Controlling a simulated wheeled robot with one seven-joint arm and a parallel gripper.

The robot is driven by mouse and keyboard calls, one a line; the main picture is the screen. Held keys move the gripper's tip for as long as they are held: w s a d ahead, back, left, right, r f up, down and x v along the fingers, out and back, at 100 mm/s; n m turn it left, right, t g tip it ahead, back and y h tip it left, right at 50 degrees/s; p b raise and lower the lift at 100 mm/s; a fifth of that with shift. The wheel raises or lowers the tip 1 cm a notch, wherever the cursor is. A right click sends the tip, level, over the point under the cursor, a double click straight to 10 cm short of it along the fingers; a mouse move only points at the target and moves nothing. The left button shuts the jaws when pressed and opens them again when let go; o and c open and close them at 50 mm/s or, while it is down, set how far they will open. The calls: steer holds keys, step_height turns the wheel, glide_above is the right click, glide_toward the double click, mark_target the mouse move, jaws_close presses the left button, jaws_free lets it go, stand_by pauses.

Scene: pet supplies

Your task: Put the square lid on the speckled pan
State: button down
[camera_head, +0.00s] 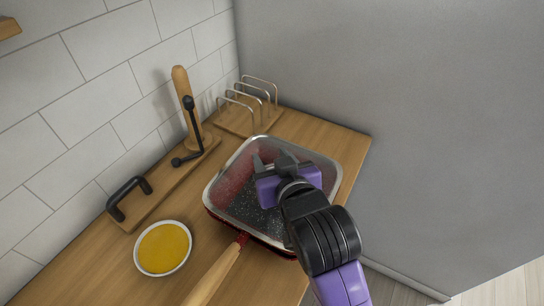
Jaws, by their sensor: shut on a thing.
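The speckled pan (222,218) stands on the wooden counter. It is square and red outside with a dark speckled inside, and its wooden handle (216,276) points toward the lower left. The square lid (220,182), clear with a silvery rim, lies over the pan's opening, and the red and speckled inside shows through it. Its rim covers most of the pan's edge; I cannot tell whether it rests there or is slightly above. My gripper (273,163) is over the lid's middle, shut on the lid at its grip, which the gripper hides.
A yellow-filled bowl (163,248) stands left of the pan handle. A wooden board with a black handle (128,198) and an upright post (184,92) lies along the tiled wall. A wire rack (250,115) is behind the pan. A grey wall (410,130) is at right.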

steer(key=shift+f, duration=0.35)
stand_by(1.3)
steer(key=c, duration=0.7)
jaws_free()
steer(key=shift+o, duration=0.3)
steer(key=shift+f, duration=0.15)
steer(key=shift+v, duration=3.95)
